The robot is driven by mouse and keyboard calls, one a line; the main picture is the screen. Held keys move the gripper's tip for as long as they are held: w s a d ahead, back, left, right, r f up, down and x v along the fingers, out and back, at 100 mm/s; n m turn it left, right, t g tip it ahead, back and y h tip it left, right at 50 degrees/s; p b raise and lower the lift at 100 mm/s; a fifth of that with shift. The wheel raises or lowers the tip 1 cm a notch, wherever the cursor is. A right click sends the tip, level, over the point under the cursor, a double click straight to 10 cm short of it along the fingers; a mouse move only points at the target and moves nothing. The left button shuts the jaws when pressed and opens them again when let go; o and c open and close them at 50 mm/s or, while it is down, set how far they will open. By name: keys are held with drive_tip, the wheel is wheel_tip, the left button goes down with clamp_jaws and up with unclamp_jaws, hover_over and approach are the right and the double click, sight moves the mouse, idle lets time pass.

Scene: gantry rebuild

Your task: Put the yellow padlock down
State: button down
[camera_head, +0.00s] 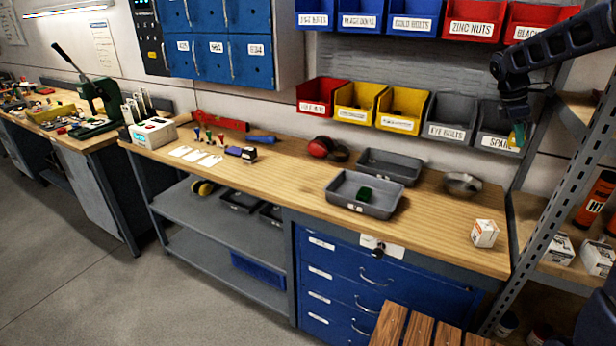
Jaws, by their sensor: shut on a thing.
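My gripper (517,120) is at the upper right, above the right end of the wooden workbench (440,205). It is shut on the yellow padlock (518,133), which shows as a small yellow patch with some green beside it. The padlock is small in view and partly hidden by the gripper. It appears in front of the grey bins on the wall, clear of the bench top.
Two grey trays (340,203) stand on the bench, the front one with a dark green object (364,195). A metal bowl (462,184) and a small white box (485,233) are to the right. Shelving (560,170) bounds the right side. Bare wood lies around the box.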

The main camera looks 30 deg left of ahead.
drive_tip(key=w+a+f+n+t, duration=0.1)
drive_tip(key=a+f+n, duration=0.15)
drive_tip(key=a, duration=1.35)
drive_tip(key=n+t+y, duration=0.3)
drive_tip(key=n+y, duration=0.2)
drive_tip(key=n, duration=0.9)
hover_over(279, 181)
drive_tip(key=s, duration=0.2)
wheel_tip(279, 181, down, 6)
drive_tip(key=r, duration=0.1)
drive_tip(key=f, duration=2)
drive_tip(key=shift+w, duration=0.25)
drive_tip(key=shift+f, duration=0.25)
drive_tip(key=c, duration=1.3)
unclamp_jaws()
drive_tip(key=shift+r, duration=0.1)
